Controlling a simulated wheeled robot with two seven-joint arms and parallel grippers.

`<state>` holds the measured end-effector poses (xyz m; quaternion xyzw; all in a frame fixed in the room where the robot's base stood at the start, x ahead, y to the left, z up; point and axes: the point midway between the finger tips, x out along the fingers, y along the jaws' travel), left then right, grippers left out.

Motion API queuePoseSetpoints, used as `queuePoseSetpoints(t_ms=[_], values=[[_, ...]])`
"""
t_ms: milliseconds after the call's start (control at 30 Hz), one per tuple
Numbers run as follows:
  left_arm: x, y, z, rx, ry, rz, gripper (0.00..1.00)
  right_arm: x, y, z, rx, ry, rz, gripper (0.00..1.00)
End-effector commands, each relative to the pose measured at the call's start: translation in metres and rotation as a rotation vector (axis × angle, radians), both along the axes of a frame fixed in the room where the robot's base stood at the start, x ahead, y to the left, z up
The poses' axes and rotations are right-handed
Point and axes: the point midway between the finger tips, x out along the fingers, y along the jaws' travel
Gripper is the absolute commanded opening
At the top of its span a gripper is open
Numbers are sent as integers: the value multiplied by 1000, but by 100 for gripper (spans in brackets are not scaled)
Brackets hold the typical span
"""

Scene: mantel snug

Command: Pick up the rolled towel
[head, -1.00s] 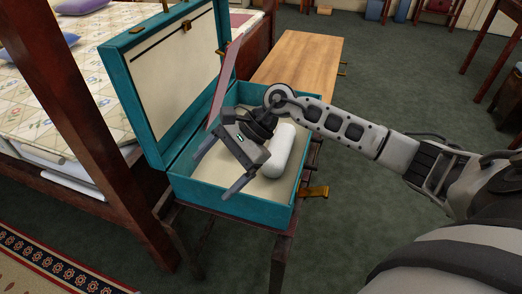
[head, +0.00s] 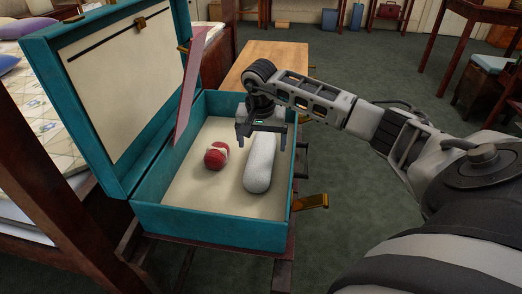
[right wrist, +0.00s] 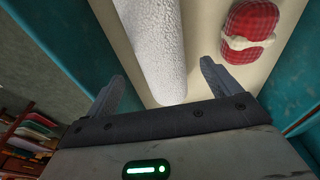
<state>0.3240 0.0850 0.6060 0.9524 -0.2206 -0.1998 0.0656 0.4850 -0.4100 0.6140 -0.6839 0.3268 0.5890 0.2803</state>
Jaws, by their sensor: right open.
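The rolled towel (head: 260,163) is a white, textured roll lying lengthwise on the cream floor of the open teal case, right of its middle. My right gripper (head: 261,142) is open above the roll's far part, with one finger on each side of it as seen in the head view. In the right wrist view, the towel (right wrist: 155,45) runs up between the gripper's fingers (right wrist: 162,88), with gaps on both sides. I cannot tell how high the fingers are above the case floor. My left gripper is not in view.
A red and white bundle (head: 216,156) lies left of the towel, also in the right wrist view (right wrist: 248,30). The teal case (head: 215,222) has walls around it, a raised lid at left and a pink strap. A wooden bench (head: 262,62) stands behind.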

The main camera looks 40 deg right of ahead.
Motion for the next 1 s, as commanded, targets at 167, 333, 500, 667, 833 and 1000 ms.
queuePoseSetpoints(t_ms=[167,333,500,667,833,1000], values=[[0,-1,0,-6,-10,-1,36,1,0,-9,0,-2,1,89],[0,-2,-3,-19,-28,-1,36,2,0,-31,3,1,0,89],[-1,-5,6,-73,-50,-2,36,5,-3,-55,2,-1,0,89],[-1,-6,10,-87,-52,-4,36,6,-4,-57,1,-2,-1,89],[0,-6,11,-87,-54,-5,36,6,-4,-57,1,-2,-1,70],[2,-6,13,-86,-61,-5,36,5,-4,-57,1,-2,-1,34]])
